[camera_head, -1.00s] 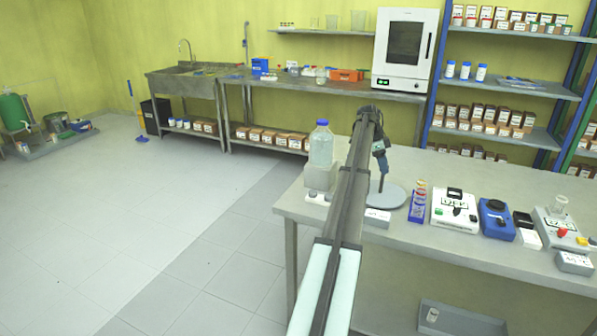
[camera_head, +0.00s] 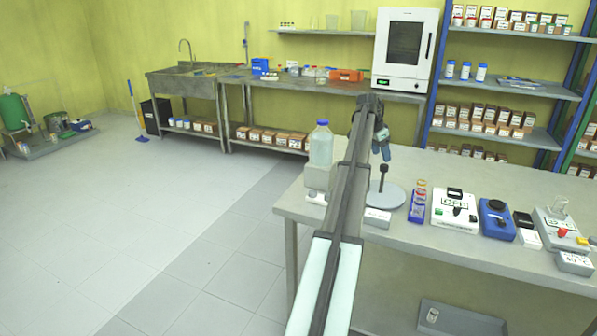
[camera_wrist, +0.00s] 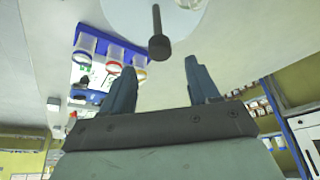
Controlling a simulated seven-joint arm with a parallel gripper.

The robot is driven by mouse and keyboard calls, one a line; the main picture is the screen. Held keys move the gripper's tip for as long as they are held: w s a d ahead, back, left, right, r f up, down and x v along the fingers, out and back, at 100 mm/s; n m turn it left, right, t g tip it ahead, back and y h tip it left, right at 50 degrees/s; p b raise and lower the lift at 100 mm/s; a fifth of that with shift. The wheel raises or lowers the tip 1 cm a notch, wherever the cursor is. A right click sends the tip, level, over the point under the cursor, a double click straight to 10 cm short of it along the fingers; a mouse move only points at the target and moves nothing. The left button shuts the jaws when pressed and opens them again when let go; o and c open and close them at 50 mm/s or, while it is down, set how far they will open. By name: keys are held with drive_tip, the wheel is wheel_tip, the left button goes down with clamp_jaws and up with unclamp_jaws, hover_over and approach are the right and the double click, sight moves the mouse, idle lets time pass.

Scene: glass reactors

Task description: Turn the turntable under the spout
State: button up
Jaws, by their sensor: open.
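The turntable, a flat pale grey disc (camera_head: 390,199), lies on the bench just right of my arm. A dark upright post with a thicker head (camera_head: 383,172) stands on it. In the wrist view the post (camera_wrist: 158,35) points down from the top edge, with part of the disc (camera_wrist: 128,12) around it. My gripper (camera_head: 384,153) is above the post in the head view. Its two blue fingers (camera_wrist: 160,82) are spread in the wrist view, with nothing between them; the post head is clear of them. I cannot make out a spout; my arm covers part of that area.
A clear bottle with a blue cap (camera_head: 321,145) stands on a grey block left of my arm. A blue tube rack (camera_head: 417,205) stands close right of the disc. A white instrument (camera_head: 454,211) and a blue device (camera_head: 496,218) stand farther right.

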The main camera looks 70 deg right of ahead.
drive_tip(key=v, duration=0.8)
drive_tip(key=w+a+f+n, duration=0.2)
drive_tip(key=w+f, duration=0.3)
drive_tip(key=w, duration=0.3)
drive_tip(key=w+a+f+n+t, duration=0.1)
drive_tip(key=w+a+f, duration=0.3)
drive_tip(key=w, duration=0.4)
drive_tip(key=w+a+f+n, duration=0.3)
drive_tip(key=w+a+f, duration=0.2)
drive_tip(key=w, duration=0.3)
drive_tip(key=shift+w+a+f+t, duration=0.15)
drive_tip(key=shift+w+f+t, duration=0.15)
drive_tip(key=shift+w, duration=0.1)
